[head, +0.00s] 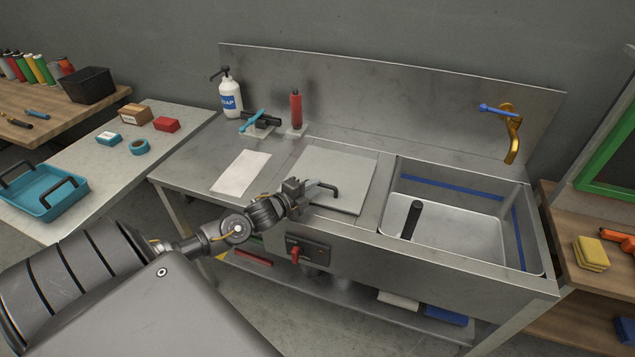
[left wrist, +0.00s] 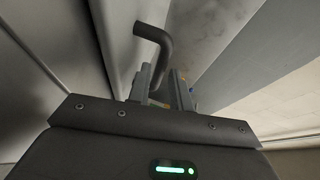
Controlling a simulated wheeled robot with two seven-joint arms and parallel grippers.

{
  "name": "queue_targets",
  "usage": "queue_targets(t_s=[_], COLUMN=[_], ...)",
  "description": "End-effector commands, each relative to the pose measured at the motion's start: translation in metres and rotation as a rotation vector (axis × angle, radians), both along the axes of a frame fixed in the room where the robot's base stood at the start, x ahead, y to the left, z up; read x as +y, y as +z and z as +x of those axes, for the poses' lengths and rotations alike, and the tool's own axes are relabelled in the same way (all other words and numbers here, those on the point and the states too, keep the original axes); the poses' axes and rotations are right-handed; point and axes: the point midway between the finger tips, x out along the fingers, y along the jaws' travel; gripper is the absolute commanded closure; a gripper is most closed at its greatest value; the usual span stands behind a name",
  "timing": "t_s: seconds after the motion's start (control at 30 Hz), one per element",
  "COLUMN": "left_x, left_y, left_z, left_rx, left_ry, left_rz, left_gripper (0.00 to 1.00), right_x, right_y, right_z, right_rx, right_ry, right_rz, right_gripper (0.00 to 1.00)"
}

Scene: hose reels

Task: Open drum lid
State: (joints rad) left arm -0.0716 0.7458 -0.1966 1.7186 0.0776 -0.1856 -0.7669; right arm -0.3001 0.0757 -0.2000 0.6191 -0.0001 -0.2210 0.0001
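A flat grey square lid (head: 345,172) lies shut in the steel counter, left of the sink basin. A black bent handle (head: 327,187) stands on its front left part. My left gripper (head: 304,192) is at the left end of this handle. In the left wrist view, the handle (left wrist: 156,42) rises beyond the fingers (left wrist: 162,85), which stand apart with a gap between them. The handle's lower part is close to the left finger; whether they touch I cannot tell. My right gripper is out of view.
The sink basin (head: 450,225) with a dark upright cylinder (head: 411,219) is on the right. A gold tap (head: 513,135), a soap bottle (head: 230,98) and a red bottle (head: 296,108) stand at the back. A red knob (head: 294,254) sticks out of the counter front.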

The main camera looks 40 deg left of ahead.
Motion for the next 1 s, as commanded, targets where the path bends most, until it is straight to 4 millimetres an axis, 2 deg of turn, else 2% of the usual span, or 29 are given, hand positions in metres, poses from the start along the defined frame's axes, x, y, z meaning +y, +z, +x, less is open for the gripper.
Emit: queue_targets(t_s=[0.1, 0.2, 0.57, 0.73, 0.97, 1.0], left_x=[-0.001, -0.002, -0.002, -0.002, -0.002, 0.004], left_y=[-0.001, -0.004, -0.006, -0.006, -0.006, -0.006], left_z=[0.017, 0.025, 0.03, 0.03, 0.03, 0.03], left_rx=[-0.001, -0.001, 0.0, 0.0, 0.001, 0.001], left_ry=[-0.001, 0.0, -0.001, 0.0, 0.0, 0.0], left_rz=[-0.001, -0.001, 0.0, 0.0, 0.0, 0.0], left_gripper=[0.79, 0.79, 0.79, 0.99, 1.0, 1.0], right_x=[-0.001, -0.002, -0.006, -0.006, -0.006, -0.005], right_y=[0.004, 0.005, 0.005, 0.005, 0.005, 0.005], right_z=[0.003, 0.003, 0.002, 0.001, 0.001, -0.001], right_rx=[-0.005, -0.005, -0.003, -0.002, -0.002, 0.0], right_ry=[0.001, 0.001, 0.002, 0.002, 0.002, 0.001], right_rz=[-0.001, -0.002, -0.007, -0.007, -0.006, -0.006], right_gripper=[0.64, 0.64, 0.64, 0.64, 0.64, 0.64])
